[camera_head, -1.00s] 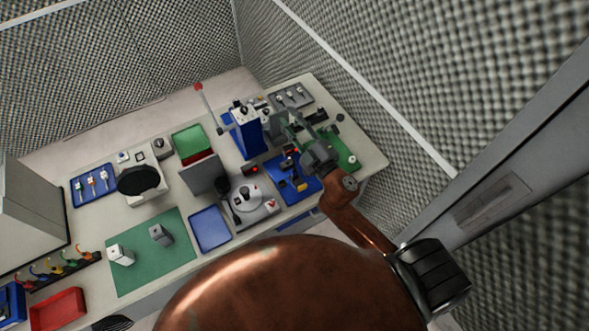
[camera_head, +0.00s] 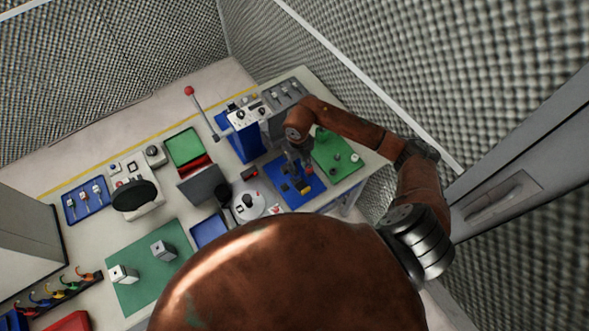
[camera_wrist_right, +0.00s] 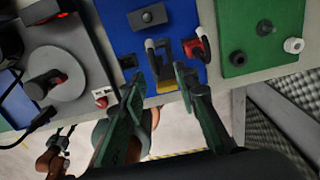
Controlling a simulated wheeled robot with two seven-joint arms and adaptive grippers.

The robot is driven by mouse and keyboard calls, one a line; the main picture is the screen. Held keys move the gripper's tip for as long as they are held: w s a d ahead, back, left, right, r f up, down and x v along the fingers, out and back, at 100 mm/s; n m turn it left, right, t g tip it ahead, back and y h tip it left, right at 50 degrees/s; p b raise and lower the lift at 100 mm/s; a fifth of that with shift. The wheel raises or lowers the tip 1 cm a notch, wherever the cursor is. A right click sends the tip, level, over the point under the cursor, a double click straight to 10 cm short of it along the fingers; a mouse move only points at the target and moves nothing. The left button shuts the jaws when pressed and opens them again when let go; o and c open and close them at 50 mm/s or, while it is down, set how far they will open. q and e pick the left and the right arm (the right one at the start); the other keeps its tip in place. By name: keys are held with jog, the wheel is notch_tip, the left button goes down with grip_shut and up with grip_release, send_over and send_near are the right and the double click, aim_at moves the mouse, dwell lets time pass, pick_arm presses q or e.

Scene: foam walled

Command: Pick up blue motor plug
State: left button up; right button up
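The blue mat (camera_head: 304,195) holds several small dark, yellow and red parts; it also shows in the right wrist view (camera_wrist_right: 118,28). There a grey-and-black part (camera_wrist_right: 151,47), a yellow-and-black part (camera_wrist_right: 166,86) and a red-ended part (camera_wrist_right: 198,46) lie near its front edge. I cannot single out a blue motor plug, blue on blue. My right gripper (camera_wrist_right: 160,76) has green fingers spread apart over this edge, with nothing clearly held between them. In the head view the right gripper (camera_head: 298,160) points down above the mat. My left gripper is out of view.
A green mat (camera_head: 330,150) with small knobs lies right of the blue mat. A grey round device (camera_head: 249,199) stands to its left. A blue stand (camera_head: 243,145) and a red-knobbed lever (camera_head: 200,110) rise behind. The table's front edge (camera_wrist_right: 225,88) is close to the gripper.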

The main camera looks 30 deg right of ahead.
aim_at(297, 174)
jog(key=shift+w+a+f+p, duration=0.2)
jog(key=shift+w+f, duration=0.15)
jog(key=shift+f, duration=0.25)
jog(key=shift+w+a+f+p, duration=0.15)
jog(key=shift+w+f, duration=0.15)
jog(key=shift+f, duration=0.25)
jog(key=shift+s+d+f, duration=0.15)
jog(key=shift+f, duration=0.15)
notch_tip(297, 174, down, 4)
jog(key=shift+d+f+p, duration=0.1)
jog(key=shift+f+p, duration=0.05)
jog(key=shift+p, duration=0.95)
jog(key=shift+f, duration=0.3)
jog(key=shift+c, duration=0.3)
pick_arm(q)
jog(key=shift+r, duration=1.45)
pick_arm(e)
grip_shut()
